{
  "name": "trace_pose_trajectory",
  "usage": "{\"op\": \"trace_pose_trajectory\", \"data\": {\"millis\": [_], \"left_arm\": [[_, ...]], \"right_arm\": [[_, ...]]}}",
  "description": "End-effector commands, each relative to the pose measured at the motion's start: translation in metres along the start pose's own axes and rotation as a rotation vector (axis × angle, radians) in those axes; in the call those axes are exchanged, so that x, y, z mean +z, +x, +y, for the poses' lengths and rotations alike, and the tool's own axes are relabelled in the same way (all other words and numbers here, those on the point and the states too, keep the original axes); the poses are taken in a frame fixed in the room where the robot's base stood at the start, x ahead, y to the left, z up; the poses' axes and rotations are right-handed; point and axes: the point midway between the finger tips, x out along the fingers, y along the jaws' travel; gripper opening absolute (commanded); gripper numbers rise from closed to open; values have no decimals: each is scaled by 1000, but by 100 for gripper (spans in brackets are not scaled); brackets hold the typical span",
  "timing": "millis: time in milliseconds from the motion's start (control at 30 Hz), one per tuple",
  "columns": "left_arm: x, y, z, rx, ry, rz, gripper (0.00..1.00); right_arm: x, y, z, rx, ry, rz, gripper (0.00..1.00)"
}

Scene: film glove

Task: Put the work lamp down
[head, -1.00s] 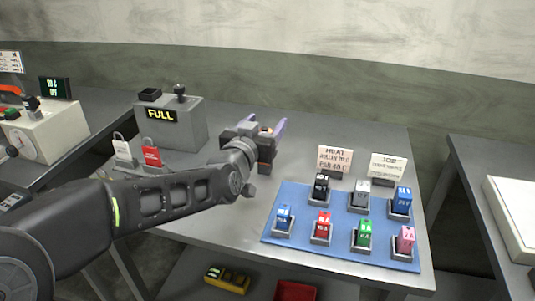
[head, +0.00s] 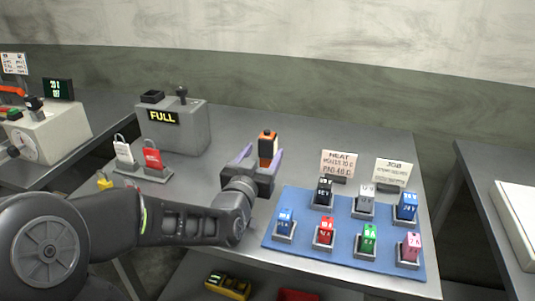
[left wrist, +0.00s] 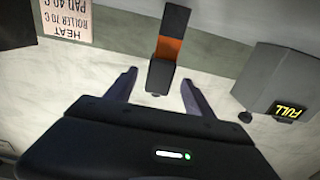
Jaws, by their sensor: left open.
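The work lamp (head: 267,148), a small upright block with an orange front and dark parts, stands on the grey table behind the blue mat's left edge. It also shows in the left wrist view (left wrist: 169,48), just beyond the fingertips and in line with the gap between them. My left gripper (head: 263,158) is open, its two purple-grey fingers spread, and holds nothing. In the head view it partly hides the lamp's foot. My right gripper is not in view.
A blue mat (head: 270,238) with several coloured blocks in holders lies at the right, with HEAT (head: 339,164) and JOB (head: 393,172) signs behind it. A grey box marked FULL (head: 185,135) and white and red tags (head: 153,158) stand left.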

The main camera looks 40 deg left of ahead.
Motion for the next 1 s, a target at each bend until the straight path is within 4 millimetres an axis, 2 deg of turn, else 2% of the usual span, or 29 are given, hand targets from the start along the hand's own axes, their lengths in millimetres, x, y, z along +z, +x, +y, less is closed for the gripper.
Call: {"op": "trace_pose_trajectory", "data": {"millis": [133, 567, 900, 1000], "left_arm": [[-1, 15, 0, 0, 1, 0, 62], [-1, 22, 0, 1, 0, -1, 62], [-1, 69, 0, 0, 0, -1, 62], [-1, 75, 0, 0, 0, 0, 62]], "right_arm": [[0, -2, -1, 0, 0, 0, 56], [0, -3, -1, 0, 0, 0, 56], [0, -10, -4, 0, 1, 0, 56], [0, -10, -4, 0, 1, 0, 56]]}}
